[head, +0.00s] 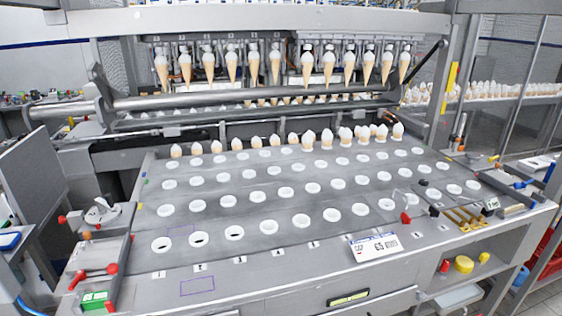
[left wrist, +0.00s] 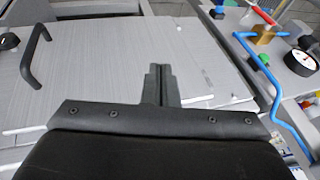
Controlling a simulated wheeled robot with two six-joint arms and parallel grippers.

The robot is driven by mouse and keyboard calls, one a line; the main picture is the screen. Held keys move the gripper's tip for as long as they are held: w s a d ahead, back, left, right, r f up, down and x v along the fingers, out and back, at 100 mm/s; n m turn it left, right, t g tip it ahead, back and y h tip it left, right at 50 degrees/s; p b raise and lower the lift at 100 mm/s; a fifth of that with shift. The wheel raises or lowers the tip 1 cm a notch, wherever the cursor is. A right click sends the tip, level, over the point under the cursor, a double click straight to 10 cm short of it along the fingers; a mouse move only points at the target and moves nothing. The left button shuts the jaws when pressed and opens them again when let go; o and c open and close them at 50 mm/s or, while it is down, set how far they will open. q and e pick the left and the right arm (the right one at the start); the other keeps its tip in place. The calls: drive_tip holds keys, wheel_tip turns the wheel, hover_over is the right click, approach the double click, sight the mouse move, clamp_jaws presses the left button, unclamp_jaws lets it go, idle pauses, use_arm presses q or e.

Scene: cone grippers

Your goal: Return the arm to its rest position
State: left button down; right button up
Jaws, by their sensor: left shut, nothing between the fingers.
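My left gripper (left wrist: 160,80) shows in the left wrist view, with its two dark fingers together and nothing between them. It is in front of a grey panel (left wrist: 90,65) with a black handle (left wrist: 36,55); I cannot tell how far apart they are. Neither gripper nor arm shows in the head view. There, a grey table (head: 240,275) has rows of white round holders. Cones with white tops (head: 308,140) stand in the back row. My right gripper is in no view.
Above the table's back, cones (head: 254,66) hang point down from a machine bar. A white card (head: 374,247) lies near the front edge. In the left wrist view, a bent blue pipe (left wrist: 264,75) and a round gauge (left wrist: 300,63) are at the right. The front holders look empty.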

use_arm(q)
drive_tip(key=s+a+f+m+h, duration=0.1)
drive_tip(key=s, duration=0.9)
drive_tip(key=s+a+f+m+h, duration=0.1)
drive_tip(key=s+a+m+h, duration=0.1)
drive_tip(key=s, duration=0.9)
wheel_tip(320, 180, down, 25)
drive_tip(key=a, duration=0.2)
drive_tip(key=s+d+f+g, duration=0.1)
drive_tip(key=s+d+f, duration=0.1)
drive_tip(key=s+f, duration=1.2)
drive_tip(key=shift+s+f+g, duration=0.25)
drive_tip(key=shift+f+g, duration=0.15)
drive_tip(key=shift+f, duration=0.25)
